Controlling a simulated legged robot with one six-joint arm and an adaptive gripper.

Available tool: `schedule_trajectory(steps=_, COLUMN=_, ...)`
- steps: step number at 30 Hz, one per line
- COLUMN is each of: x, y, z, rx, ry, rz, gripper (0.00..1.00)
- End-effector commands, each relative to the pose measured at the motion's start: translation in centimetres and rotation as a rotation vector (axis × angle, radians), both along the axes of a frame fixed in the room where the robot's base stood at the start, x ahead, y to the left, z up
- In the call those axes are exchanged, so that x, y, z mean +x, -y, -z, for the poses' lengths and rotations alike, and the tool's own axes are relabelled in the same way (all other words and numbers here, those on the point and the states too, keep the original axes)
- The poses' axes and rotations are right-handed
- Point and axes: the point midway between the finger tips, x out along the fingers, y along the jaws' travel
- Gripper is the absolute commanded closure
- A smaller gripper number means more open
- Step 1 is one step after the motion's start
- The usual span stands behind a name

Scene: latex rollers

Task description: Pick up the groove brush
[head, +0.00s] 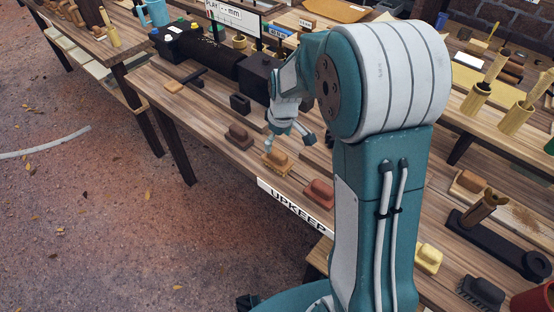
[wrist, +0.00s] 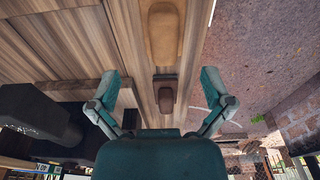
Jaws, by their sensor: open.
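Several block-like brushes lie along the front edge of the wooden bench; none is labelled, so I cannot tell which is the groove brush. A dark brown one (head: 238,137), a tan one (head: 276,161) and a reddish one (head: 318,193) sit in a row. My gripper (head: 289,139) is open and empty above the bench, close to the tan one. In the wrist view my gripper (wrist: 162,92) has its fingers spread wide. The dark brown block (wrist: 166,96) shows between them, and the tan block (wrist: 165,31) lies above it in the picture.
An "UPKEEP" sign (head: 292,206) hangs on the bench's front edge. A small black block (head: 240,104) and a dark machine (head: 258,76) stand behind the row. A yellow block (head: 428,258) and a black bristled brush (head: 482,293) lie farther right. Bare wood separates the row's blocks.

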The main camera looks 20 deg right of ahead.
Motion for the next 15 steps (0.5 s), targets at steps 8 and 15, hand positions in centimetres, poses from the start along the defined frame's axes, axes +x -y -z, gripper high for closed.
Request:
schedule_trajectory(steps=8, x=0.1, y=-0.3, z=3.0, rx=0.000, ry=-0.002, rz=0.000, gripper=0.00)
schedule_trajectory(steps=15, x=-0.3, y=-0.4, z=6.6, rx=-0.001, ry=-0.004, rz=0.000, gripper=0.00)
